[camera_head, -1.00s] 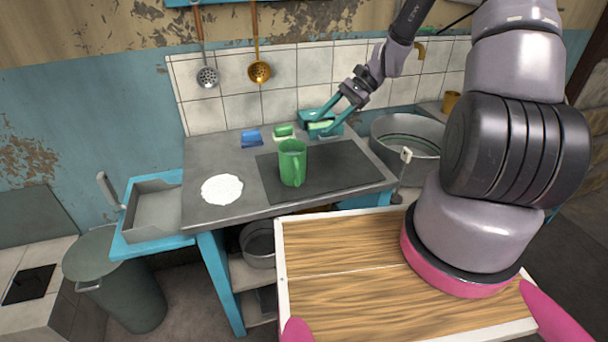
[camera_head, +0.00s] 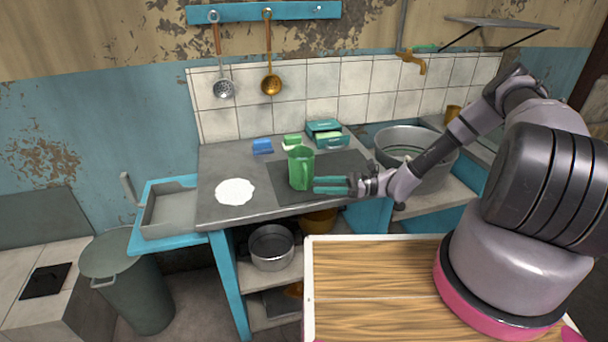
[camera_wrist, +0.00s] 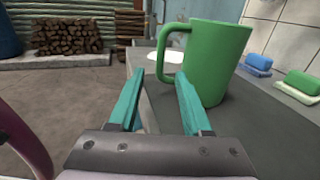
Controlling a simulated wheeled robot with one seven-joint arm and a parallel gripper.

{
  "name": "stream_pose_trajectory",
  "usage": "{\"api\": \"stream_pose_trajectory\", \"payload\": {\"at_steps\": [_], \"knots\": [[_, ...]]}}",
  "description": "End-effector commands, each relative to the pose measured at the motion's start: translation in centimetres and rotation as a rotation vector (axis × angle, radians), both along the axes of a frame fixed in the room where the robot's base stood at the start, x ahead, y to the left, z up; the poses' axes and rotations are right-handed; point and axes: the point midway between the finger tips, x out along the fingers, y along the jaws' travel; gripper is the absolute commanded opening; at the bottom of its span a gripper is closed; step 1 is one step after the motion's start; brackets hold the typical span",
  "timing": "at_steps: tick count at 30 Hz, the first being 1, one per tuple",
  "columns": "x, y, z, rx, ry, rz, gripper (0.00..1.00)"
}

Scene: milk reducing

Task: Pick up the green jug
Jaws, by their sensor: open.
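The green jug (camera_head: 300,167) stands upright on the dark mat (camera_head: 350,168) on the grey worktop. In the wrist view the jug (camera_wrist: 216,62) is large, ahead and a little right of centre, with its handle (camera_wrist: 168,52) on the left side. My gripper (camera_head: 318,185) is low beside the jug's right side in the head view, pointing left. In the wrist view my gripper (camera_wrist: 158,82) has its two teal fingers spread apart with nothing between them. The right finger overlaps the jug's lower edge in that picture; I cannot tell whether they touch.
A white round patch (camera_head: 235,192) lies left of the jug. A blue sponge (camera_head: 262,146), a green sponge (camera_head: 292,140) and a teal box (camera_head: 326,128) are at the back. A metal basin (camera_head: 403,140) stands right. A wooden-topped surface (camera_head: 375,290) is in front.

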Motion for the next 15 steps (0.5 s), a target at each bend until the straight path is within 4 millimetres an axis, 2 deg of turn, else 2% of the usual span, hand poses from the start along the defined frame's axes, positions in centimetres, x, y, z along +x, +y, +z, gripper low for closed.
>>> {"api": "stream_pose_trajectory", "payload": {"at_steps": [3, 11, 15], "knots": [[-0.1, 1.8, 0.0, 0.000, 0.001, 0.002, 0.49], [-0.1, 3.5, 0.0, -0.001, 0.000, 0.003, 0.49], [-0.1, 5.4, 0.0, 0.000, 0.001, 0.004, 0.49]]}}
